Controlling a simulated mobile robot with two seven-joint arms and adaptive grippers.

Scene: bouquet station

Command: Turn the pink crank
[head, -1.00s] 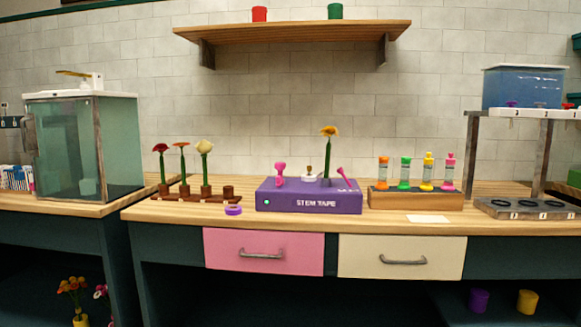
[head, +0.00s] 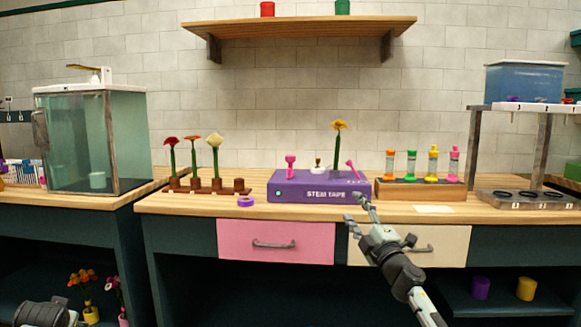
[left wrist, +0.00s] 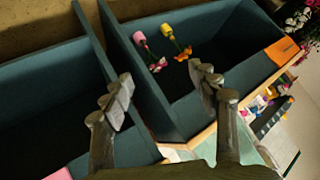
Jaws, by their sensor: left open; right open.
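The purple stem tape machine (head: 319,187) stands on the bench top. A slanted pink handle (head: 352,169) rises at its right end, and an upright pink piece (head: 291,165) stands at its left end; the slanted one looks most like the crank. A yellow-orange flower (head: 338,135) stands upright at the machine. My right gripper (head: 356,208) is open and empty, in front of the machine's lower right and apart from both pink parts. My left gripper (left wrist: 160,84) is open and empty in the left wrist view, above open teal compartments with flowers.
A purple tape roll (head: 245,201) and a brown rack (head: 207,190) with flowers lie left of the machine. A wooden block (head: 420,190) with several colored vials stands to its right. The pink drawer (head: 276,242) and cream drawer (head: 446,250) are shut below. A glass tank (head: 95,140) stands far left.

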